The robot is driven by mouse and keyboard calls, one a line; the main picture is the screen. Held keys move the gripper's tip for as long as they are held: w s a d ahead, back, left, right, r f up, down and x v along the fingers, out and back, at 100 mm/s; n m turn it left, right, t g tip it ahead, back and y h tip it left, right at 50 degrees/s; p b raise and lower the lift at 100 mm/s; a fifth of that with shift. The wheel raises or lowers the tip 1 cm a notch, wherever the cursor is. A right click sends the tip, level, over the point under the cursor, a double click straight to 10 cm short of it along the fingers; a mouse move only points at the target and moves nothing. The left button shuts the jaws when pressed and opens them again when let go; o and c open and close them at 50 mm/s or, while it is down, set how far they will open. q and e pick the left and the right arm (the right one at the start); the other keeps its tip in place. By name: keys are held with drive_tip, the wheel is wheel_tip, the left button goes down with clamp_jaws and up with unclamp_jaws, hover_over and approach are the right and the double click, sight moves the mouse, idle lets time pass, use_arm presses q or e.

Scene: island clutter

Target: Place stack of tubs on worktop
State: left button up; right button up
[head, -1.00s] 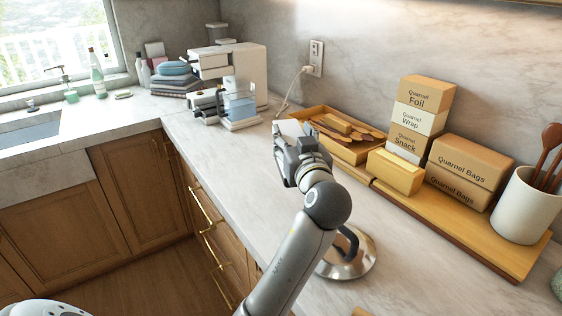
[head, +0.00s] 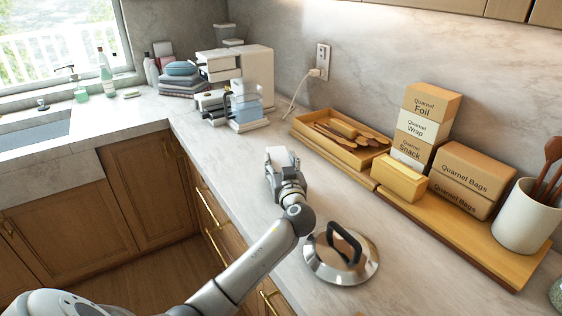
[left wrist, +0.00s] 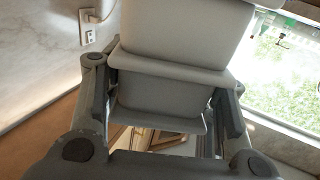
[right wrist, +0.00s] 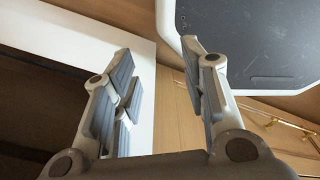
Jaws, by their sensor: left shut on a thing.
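The stack of tubs (left wrist: 185,35) is pale grey-white, one tub set in another with wide rims, and fills the middle of the left wrist view. In the head view only a small white part of the stack (head: 279,153) shows beyond my left gripper (head: 281,170), which hides the rest. My left gripper's fingers (left wrist: 168,110) are shut on the lower tub, one on each side. The stack is over the worktop (head: 235,155), left of the wooden tray; I cannot tell whether it touches the surface. My right gripper (right wrist: 165,95) is open and empty, over the floor.
A steel lid with a black handle (head: 341,262) lies beside my left arm. A wooden tray of utensils (head: 302,126), a yellow box (head: 400,184) and stacked cartons (head: 425,120) stand along the wall. A coffee machine (head: 258,75) is at the back. Worktop around the gripper is clear.

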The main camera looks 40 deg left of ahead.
use_arm(q)
drive_tip(key=shift+f, duration=0.15)
drive_tip(key=o, duration=1)
drive_tip(key=shift+f+b, duration=0.1)
drive_tip(key=shift+b, duration=0.2)
drive_tip(key=o, duration=0.5)
drive_tip(key=shift+c, duration=0.2)
